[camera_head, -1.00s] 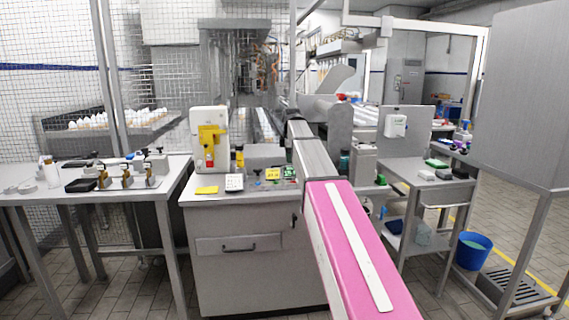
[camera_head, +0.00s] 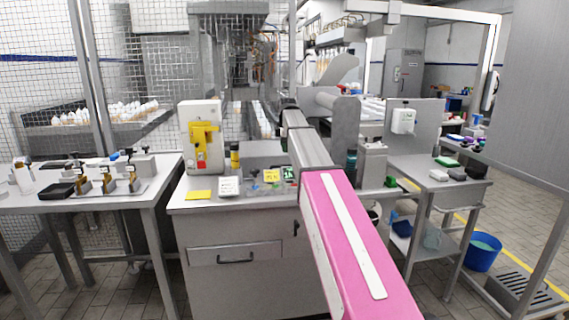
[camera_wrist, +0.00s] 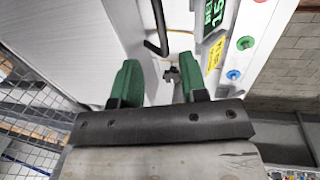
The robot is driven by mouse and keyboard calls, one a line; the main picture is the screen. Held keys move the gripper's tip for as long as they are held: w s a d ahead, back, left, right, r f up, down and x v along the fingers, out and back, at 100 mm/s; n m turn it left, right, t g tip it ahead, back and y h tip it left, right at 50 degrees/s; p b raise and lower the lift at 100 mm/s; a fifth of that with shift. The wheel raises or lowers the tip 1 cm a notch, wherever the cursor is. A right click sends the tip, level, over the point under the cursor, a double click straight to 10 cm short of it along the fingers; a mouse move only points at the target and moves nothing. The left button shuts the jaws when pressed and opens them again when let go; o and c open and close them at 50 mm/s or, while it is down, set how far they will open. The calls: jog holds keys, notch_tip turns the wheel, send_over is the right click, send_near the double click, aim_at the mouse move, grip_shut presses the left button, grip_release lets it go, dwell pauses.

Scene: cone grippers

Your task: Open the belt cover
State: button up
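My gripper (camera_wrist: 157,66) shows in the wrist view with two green fingers set apart and nothing between them that I can see gripped. A bent black bar handle (camera_wrist: 158,28) on a pale surface (camera_wrist: 85,40) is just beyond the fingertips, apart from them. A small dark knob (camera_wrist: 172,74) shows between the fingers, farther off. A green sign (camera_wrist: 212,20) and a yellow label (camera_wrist: 213,53) are on the panel to the right. I cannot tell for sure which part is the belt cover. In the head view my pink and grey arm hides the gripper.
A grey cabinet (camera_head: 235,235) with labels and a yellow-fronted device (camera_head: 203,140) stands ahead. A side table (camera_head: 112,180) is left, a cart (camera_head: 430,182) right, and a blue bucket (camera_head: 482,250) on the floor.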

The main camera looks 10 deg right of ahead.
aim_at(285, 162)
jog(key=f, duration=0.3)
jog(key=w+f, duration=0.1)
jog(key=f, duration=0.4)
jog(key=shift+w+f, duration=0.3)
jog(key=shift+w, duration=0.05)
grip_shut()
